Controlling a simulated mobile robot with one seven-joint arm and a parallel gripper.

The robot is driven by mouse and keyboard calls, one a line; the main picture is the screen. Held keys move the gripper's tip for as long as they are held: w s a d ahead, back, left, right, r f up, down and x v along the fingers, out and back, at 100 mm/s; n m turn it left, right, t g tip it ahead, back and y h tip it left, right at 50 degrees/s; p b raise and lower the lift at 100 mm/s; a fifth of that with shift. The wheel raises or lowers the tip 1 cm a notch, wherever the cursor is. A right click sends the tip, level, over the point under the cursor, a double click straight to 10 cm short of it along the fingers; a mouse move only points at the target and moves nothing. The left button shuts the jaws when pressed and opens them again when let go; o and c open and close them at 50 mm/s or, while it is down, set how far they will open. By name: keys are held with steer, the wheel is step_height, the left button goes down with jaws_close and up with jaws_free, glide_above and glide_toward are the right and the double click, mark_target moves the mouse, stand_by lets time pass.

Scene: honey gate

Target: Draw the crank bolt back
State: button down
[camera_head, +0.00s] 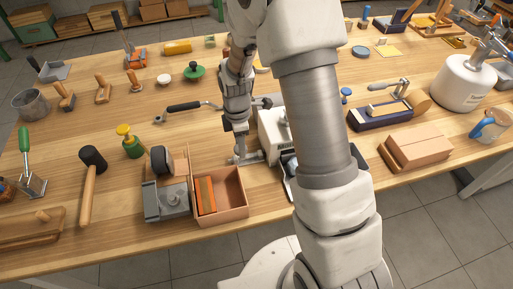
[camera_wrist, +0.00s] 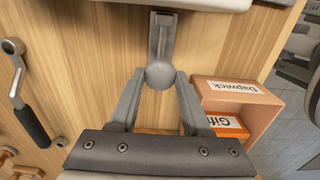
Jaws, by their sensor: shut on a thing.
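The crank bolt shows in the wrist view as a grey metal bar (camera_wrist: 163,35) ending in a round grey knob (camera_wrist: 160,75). My gripper (camera_wrist: 160,84) has one finger on each side of the knob and is shut on it. In the head view my gripper (camera_head: 239,150) points down at the grey bolt (camera_head: 250,158), beside a white housing (camera_head: 272,136). My arm hides part of this housing. The housing's edge (camera_wrist: 210,3) crosses the top of the wrist view. I cannot tell how far the bolt is drawn.
An open cardboard box (camera_head: 236,205) with an orange packet stands just in front of the bolt. A grey block device (camera_head: 166,201) is left of the box. A black-handled crank (camera_head: 185,107) lies behind left.

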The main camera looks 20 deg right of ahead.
steer(key=shift+c, duration=1.8)
jaws_free()
steer(key=shift+r+p, duration=2.45)
steer(key=shift+r, duration=1.1)
